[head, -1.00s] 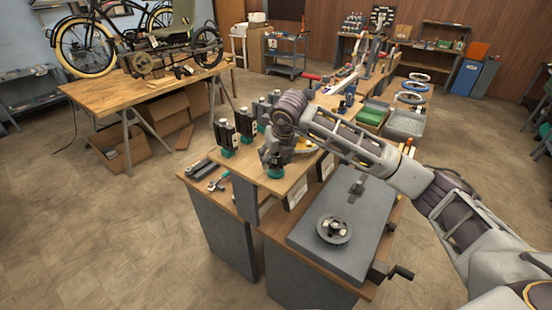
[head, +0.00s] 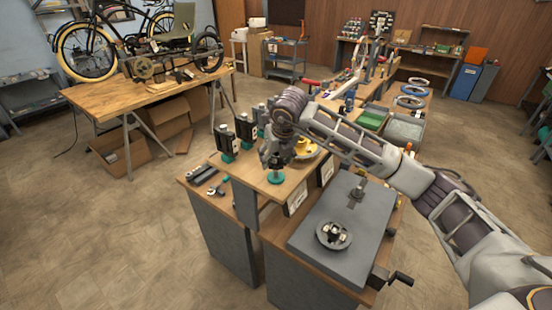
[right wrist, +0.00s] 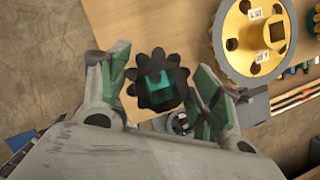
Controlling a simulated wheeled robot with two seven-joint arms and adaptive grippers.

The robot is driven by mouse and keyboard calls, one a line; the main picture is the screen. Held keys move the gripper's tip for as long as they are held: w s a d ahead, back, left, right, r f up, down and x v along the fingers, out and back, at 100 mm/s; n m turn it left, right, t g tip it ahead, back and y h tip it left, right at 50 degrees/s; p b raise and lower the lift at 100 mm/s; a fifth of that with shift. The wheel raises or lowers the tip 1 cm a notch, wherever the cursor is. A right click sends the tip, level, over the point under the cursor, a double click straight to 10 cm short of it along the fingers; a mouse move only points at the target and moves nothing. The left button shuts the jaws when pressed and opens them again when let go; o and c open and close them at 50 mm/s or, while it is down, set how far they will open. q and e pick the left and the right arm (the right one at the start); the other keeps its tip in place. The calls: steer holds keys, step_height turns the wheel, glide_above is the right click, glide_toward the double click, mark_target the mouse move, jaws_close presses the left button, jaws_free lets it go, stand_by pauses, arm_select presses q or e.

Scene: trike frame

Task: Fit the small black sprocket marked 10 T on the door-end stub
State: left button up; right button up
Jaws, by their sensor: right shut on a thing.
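The small black sprocket (right wrist: 145,96) shows in the right wrist view between the green-padded fingers of my right gripper (right wrist: 160,92). The gripper is shut on it. A teal square fills its middle; its 10 T mark cannot be read. In the head view my right gripper (head: 275,160) is over the raised wooden shelf, just above a teal base (head: 275,180), and hides the sprocket. A trike frame (head: 150,68) lies on the wooden table (head: 110,98) at the back left; its door-end stub is too small to tell. My left gripper is not in view.
A yellow toothed wheel (right wrist: 232,50) lies on the shelf beside the gripper. Several black tagged holders (head: 245,130) with teal bases line the shelf's left edge. A round grey part (head: 333,235) sits on the grey plate (head: 325,205). Floor is open between the benches.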

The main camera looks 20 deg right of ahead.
steer(key=shift+r+p, duration=0.3)
steer(key=shift+r, duration=0.75)
